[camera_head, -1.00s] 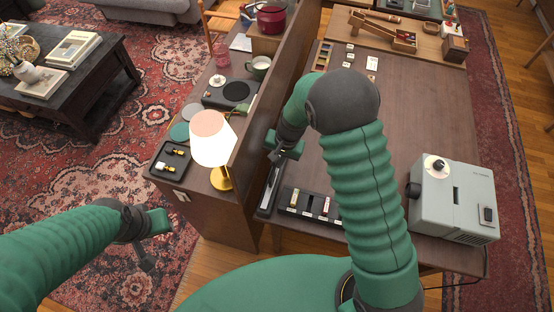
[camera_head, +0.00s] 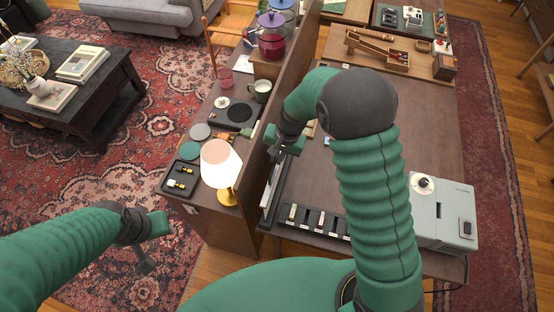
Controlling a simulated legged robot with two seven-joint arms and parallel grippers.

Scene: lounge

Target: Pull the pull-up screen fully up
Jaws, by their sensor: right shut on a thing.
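The pull-up screen (camera_head: 270,197) stands at the near left edge of the brown table, along the wooden divider. Its dark, narrow base is low, and a pale strip shows above it, seen nearly edge-on. My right gripper (camera_head: 281,151) is above the base, shut on the screen's top edge. My wrist and forearm hide part of the grip, and I cannot tell how far the screen is out. My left gripper (camera_head: 147,262) hangs over the rug at the lower left, away from the screen; its fingers are too dark and small to read.
A lit lamp (camera_head: 220,165) stands on the side counter, left of the divider (camera_head: 291,85). A black tray with several slots (camera_head: 314,222) lies right of the screen base. A grey machine (camera_head: 447,212) is at the table's right. The table's middle is largely clear.

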